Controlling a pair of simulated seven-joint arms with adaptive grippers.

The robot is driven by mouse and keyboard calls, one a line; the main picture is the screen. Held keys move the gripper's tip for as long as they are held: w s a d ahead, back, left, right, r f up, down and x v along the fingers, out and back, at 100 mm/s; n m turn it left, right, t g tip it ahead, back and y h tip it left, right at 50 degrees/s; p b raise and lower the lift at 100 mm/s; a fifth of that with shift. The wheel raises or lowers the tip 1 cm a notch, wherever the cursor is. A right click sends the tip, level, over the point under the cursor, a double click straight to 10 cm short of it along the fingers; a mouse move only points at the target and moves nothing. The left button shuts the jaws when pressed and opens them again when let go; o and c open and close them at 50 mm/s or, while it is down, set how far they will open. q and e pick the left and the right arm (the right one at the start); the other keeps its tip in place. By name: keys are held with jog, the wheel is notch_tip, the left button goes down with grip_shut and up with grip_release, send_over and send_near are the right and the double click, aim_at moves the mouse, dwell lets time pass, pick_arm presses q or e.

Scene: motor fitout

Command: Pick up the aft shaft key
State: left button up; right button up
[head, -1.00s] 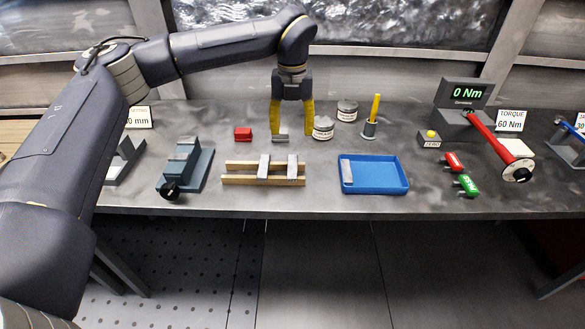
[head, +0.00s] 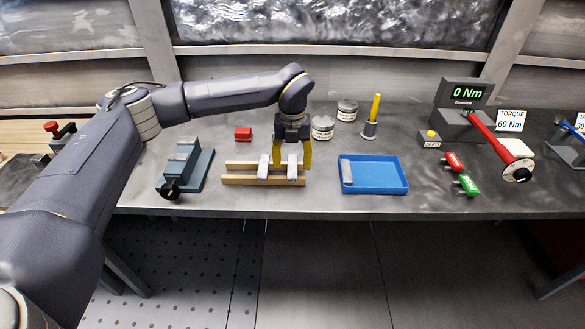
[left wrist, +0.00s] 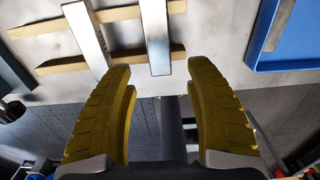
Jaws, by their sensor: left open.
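Two grey metal bars lie across a pair of wooden rails (head: 235,180). The left bar (head: 265,166) and the right bar (head: 292,172) look alike, and I cannot tell from any marking which is the aft shaft key. My left gripper (head: 293,166), with yellow fingers, is open above the right bar. In the left wrist view the fingers (left wrist: 160,75) stand apart with the right bar (left wrist: 155,35) lined up between them, and the left bar (left wrist: 87,38) lies outside the left finger. Contact cannot be told. My right gripper is not in view.
A blue tray (head: 385,188) with a grey block (head: 347,172) in it stands to the right. A blue-grey vise (head: 188,165) stands left, a red block (head: 243,134) and tins (head: 322,128) behind. A torque wrench (head: 495,141) is farther right. Bench is clear between rails and tray.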

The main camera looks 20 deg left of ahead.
aim_at(292, 173)
pick_arm(q)
jog(key=shift+f, duration=2.45)
jog(key=shift+c, duration=0.5)
grip_shut()
